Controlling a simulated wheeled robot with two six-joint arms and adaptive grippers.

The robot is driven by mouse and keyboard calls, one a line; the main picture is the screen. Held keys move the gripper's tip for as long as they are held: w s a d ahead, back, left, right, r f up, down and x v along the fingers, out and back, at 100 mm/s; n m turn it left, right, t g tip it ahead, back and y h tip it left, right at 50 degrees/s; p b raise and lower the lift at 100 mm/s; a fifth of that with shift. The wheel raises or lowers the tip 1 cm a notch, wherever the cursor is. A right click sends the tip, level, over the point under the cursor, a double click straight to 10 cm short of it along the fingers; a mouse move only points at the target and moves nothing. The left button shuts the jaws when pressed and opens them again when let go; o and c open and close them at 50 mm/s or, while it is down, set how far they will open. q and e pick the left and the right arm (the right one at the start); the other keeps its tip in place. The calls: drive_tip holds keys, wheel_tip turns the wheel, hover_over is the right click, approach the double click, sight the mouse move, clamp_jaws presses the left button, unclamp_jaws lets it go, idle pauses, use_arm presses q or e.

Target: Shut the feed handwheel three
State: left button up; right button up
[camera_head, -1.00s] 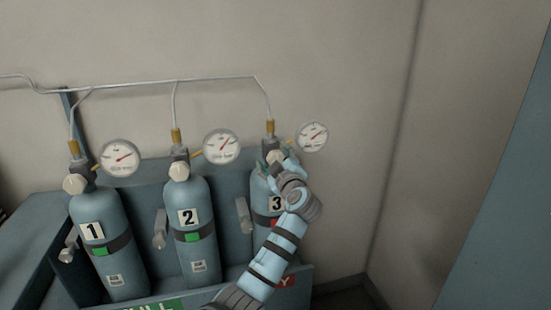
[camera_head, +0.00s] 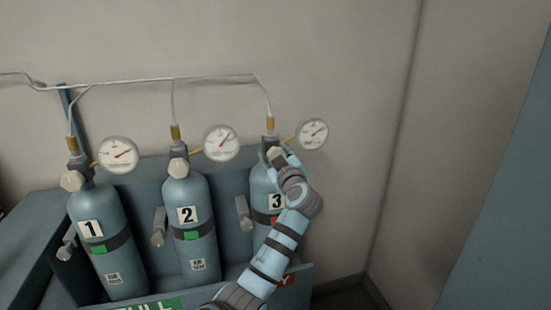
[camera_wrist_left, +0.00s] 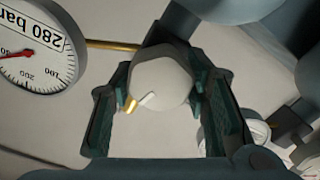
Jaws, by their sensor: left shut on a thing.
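Cylinder three (camera_head: 263,190) stands at the right of the rack in the head view, its label partly beside my arm. Its pale feed handwheel (camera_head: 273,153) is at the top, partly covered by my left gripper (camera_head: 277,157). In the left wrist view the handwheel (camera_wrist_left: 161,84) sits between the two dark fingers of my left gripper (camera_wrist_left: 160,95), which are shut on its sides. A short white mark and a brass-coloured piece show at its lower edge. My right gripper is not in view.
Gauge three (camera_head: 313,134) is just right of the handwheel; a gauge also shows large in the left wrist view (camera_wrist_left: 35,50). Cylinder two (camera_head: 190,235) and cylinder one (camera_head: 100,240) stand to the left. A thin pipe (camera_head: 160,82) runs above. The wall at right is clear.

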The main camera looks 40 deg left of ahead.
use_arm(q)
drive_tip(key=shift+m, duration=2)
drive_tip(key=o, duration=1.2)
drive_tip(key=shift+d, duration=0.1)
drive_tip(key=v, duration=1.2)
drive_tip(key=shift+c, duration=0.2)
